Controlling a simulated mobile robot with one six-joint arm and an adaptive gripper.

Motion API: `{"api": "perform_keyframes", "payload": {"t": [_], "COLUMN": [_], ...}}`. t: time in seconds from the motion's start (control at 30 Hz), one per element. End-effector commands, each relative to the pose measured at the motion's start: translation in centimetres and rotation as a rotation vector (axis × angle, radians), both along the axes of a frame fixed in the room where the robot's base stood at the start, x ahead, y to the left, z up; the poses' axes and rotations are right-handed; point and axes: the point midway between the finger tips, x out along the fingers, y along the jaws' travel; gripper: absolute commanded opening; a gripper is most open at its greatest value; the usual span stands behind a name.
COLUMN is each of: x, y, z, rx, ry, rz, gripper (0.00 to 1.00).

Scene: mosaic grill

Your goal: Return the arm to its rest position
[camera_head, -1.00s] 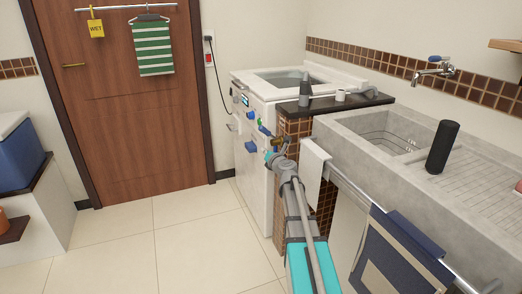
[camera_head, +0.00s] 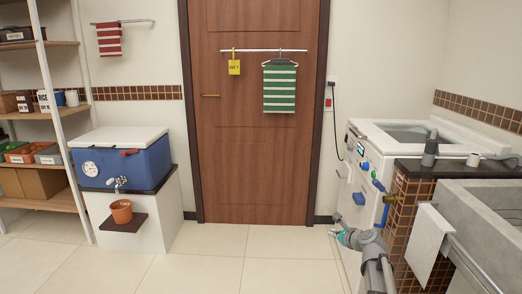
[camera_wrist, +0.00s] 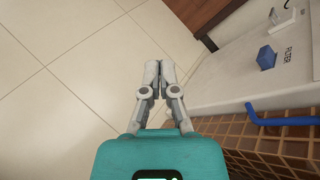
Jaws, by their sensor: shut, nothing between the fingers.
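My arm (camera_head: 372,255) reaches in from the lower right of the head view, in front of the white washing machine and the tiled counter. My gripper (camera_head: 336,230) is at its far end, low beside the machine's front, and partly hard to make out there. In the wrist view my gripper (camera_wrist: 159,66) points away over the floor tiles, its two grey fingers together with nothing between them. The machine's front, with a blue filter knob (camera_wrist: 266,57) and a blue hose (camera_wrist: 285,117), lies to its right.
A blue cooler (camera_head: 122,160) with a tap stands on a white block at left, above a terracotta pot (camera_head: 121,211). Shelves (camera_head: 45,120) stand at far left. A wooden door (camera_head: 252,140) is at the back. The concrete sink (camera_head: 465,215) is at right. The middle floor is clear.

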Motion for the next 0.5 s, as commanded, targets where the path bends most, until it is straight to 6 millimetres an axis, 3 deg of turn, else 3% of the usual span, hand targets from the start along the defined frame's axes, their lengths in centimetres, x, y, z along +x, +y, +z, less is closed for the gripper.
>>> {"api": "perform_keyframes", "payload": {"t": [0.03, 0.2, 0.5], "x": [-1.2, -4.6, -11.6], "y": [1.4, 4.9, 8.8], "z": [-0.7, -3.3, -7.3], "rx": [-0.091, -0.393, -0.857], "ry": [0.007, 0.025, 0.047], "rz": [0.072, 0.333, 0.839], "gripper": [0.00, 0.00, 0.00]}}
